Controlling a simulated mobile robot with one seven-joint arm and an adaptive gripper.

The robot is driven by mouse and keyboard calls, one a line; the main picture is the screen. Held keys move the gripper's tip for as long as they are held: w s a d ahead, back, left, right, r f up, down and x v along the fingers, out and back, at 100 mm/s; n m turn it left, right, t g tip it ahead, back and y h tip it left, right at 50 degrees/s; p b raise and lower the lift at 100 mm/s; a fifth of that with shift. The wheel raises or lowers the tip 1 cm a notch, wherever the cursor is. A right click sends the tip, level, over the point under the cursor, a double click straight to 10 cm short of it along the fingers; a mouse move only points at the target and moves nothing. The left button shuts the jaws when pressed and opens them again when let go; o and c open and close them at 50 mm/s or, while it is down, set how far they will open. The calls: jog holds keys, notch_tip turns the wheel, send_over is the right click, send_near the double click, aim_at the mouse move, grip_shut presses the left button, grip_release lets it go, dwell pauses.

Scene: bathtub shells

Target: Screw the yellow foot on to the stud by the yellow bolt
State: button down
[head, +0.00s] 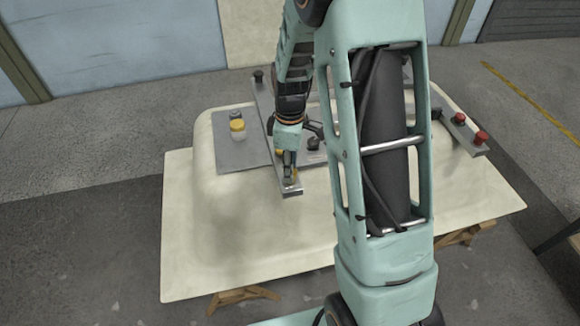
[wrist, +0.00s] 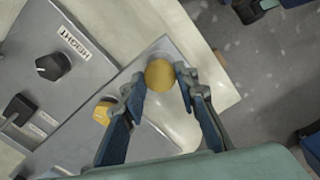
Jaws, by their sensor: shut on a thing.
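The yellow foot (wrist: 160,74) is a round yellow disc between my gripper's (wrist: 160,82) fingertips in the wrist view, over the end of a grey metal bar (wrist: 172,48). My gripper is shut on it and points down at the bar's near end in the head view (head: 289,174). The yellow bolt (wrist: 103,112) sits on the same bar, left of the foot and partly behind the left finger. The stud is not visible; the foot and fingers cover that spot, so I cannot tell whether the threads are engaged.
The bar lies across the cream upturned tub shell (head: 250,240). A grey panel with black knobs (wrist: 53,66) and a "HEIGHT" label is beside it. A yellow-topped pot (head: 237,126) stands on the left plate. Another bar with red knobs (head: 481,138) is at right.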

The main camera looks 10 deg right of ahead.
jog(key=m, duration=0.8)
jog(key=shift+p, duration=0.3)
jog(key=c, duration=1.4)
grip_release()
jog(key=shift+c, duration=1)
